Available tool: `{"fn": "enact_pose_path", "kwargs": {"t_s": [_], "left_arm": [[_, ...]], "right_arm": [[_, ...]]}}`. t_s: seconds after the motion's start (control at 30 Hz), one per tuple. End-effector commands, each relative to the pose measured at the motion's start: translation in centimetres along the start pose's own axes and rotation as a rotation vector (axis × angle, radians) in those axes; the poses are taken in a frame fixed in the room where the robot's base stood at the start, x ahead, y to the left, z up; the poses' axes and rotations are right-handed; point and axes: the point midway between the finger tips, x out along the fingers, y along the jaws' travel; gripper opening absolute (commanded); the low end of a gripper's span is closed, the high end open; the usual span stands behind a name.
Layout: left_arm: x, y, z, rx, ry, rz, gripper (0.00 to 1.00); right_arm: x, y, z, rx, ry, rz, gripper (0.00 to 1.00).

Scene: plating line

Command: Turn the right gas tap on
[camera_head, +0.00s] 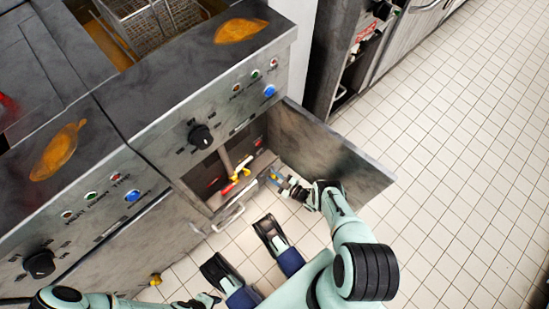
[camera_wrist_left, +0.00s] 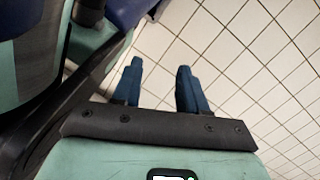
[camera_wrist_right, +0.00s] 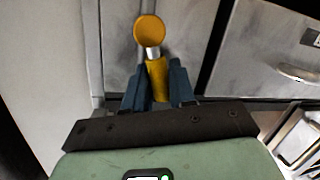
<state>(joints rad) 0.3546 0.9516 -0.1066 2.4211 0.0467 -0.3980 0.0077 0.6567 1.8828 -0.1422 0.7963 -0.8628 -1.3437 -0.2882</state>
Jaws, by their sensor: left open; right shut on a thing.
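My right gripper (camera_head: 279,180) reaches in at the open cabinet under the fryer in the head view. In the right wrist view its blue fingers (camera_wrist_right: 159,80) are shut on a yellow tap handle (camera_wrist_right: 158,82), with a silver neck and a round yellow end beyond them. In the head view, a yellow piece shows at its fingertips; yellow and red valve parts (camera_head: 238,176) sit inside the cabinet to its left. My left gripper (camera_wrist_left: 160,82) is open and empty over the tiled floor in the left wrist view.
The cabinet door (camera_head: 335,155) stands open just beyond my right gripper. The fryer front has a black knob (camera_head: 201,136) and a blue button (camera_head: 270,91). A small yellow part (camera_head: 155,280) shows low by the left cabinet. The tiled floor (camera_head: 450,170) at right is clear.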

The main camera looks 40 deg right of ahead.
Motion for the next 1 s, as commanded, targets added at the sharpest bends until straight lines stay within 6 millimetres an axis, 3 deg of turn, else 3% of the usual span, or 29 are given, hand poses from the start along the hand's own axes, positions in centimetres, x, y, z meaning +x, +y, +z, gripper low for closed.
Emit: {"fn": "enact_pose_path", "kwargs": {"t_s": [0.1, 0.13, 0.2, 0.47, 0.63, 1.0], "left_arm": [[0.0, 0.0, 0.0, 0.000, 0.000, 0.000, 0.43], [0.0, 0.0, 0.0, 0.000, 0.000, 0.000, 0.43], [0.0, 0.0, 0.0, 0.000, 0.000, 0.000, 0.43], [0.0, 0.0, 0.0, 0.000, 0.000, 0.000, 0.43], [-0.7, 0.7, -0.7, 0.010, 0.030, 0.013, 0.43], [-5.0, 4.6, -4.8, 0.063, 0.209, 0.092, 0.43]], "right_arm": [[-0.2, -0.1, 0.2, 0.000, -0.005, 0.000, 0.00], [-0.2, -0.1, 0.2, 0.000, -0.005, 0.000, 0.28], [-0.2, 0.0, 0.2, -0.001, -0.005, 0.000, 0.44], [-0.1, 0.0, 0.1, -0.001, -0.003, 0.000, 0.44], [-1.3, 0.0, 0.1, 0.000, -0.004, 0.000, 0.44], [-9.2, 0.0, -0.1, 0.001, -0.007, 0.001, 0.44]]}}
